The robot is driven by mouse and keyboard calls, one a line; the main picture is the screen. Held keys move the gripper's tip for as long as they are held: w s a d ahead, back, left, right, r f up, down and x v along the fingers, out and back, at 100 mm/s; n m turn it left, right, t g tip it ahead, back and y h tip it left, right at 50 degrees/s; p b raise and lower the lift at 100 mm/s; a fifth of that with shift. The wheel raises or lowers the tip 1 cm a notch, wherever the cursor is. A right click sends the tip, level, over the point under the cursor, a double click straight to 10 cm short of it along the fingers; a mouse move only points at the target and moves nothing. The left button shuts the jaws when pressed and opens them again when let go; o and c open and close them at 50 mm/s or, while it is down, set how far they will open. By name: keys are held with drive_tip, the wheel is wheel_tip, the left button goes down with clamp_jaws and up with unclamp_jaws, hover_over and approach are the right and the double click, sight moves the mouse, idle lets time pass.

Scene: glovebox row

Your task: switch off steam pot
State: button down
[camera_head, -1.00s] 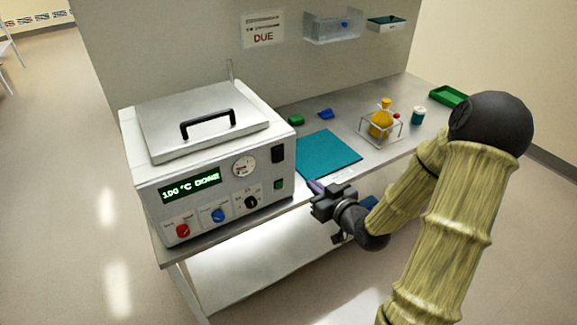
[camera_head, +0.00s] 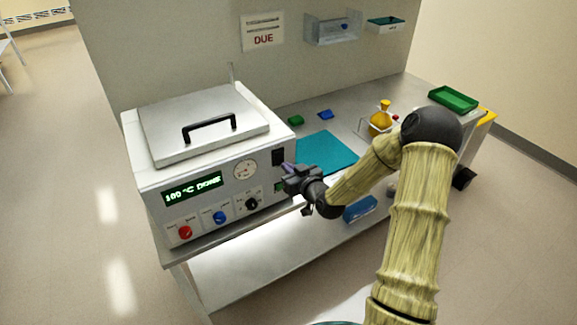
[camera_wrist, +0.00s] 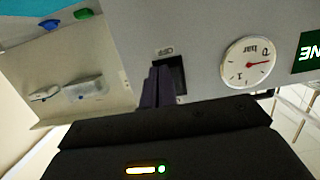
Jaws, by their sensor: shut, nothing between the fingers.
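The steam pot (camera_head: 205,150) is a white box with a closed metal lid and a black handle, at the left of the bench. Its display (camera_head: 193,189) glows green and reads 100 °C DONE. A black rocker switch (camera_head: 278,157) sits at the upper right of its front panel, beside the round gauge (camera_head: 245,169). My gripper (camera_head: 286,169) is shut and empty, its tips at the panel's right edge near the switch. In the wrist view the dark fingers (camera_wrist: 157,88) overlap the black switch (camera_wrist: 178,75); I cannot tell whether they touch it.
Red (camera_head: 185,232) and blue (camera_head: 219,217) knobs and a black dial (camera_head: 252,204) sit low on the panel. A teal mat (camera_head: 327,152) lies right of the pot. A yellow flask (camera_head: 380,122) and green tray (camera_head: 453,98) stand farther right.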

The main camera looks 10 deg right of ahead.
drive_tip(key=shift+w+f+b, duration=0.2)
drive_tip(key=shift+b, duration=0.15)
drive_tip(key=shift+w+a+t+b, duration=0.1)
drive_tip(key=shift+w+t+b, duration=0.1)
drive_tip(key=shift+t+b, duration=0.35)
drive_tip(key=s+d+f+b, duration=0.1)
drive_tip(key=s+d+b, duration=0.1)
drive_tip(key=s, duration=0.4)
drive_tip(key=s+d+f+b, duration=0.1)
drive_tip(key=s+d+b, duration=0.1)
drive_tip(key=s, duration=0.5)
drive_tip(key=shift+f, duration=0.35)
drive_tip(key=shift+d, duration=0.1)
drive_tip(key=shift+g, duration=0.25)
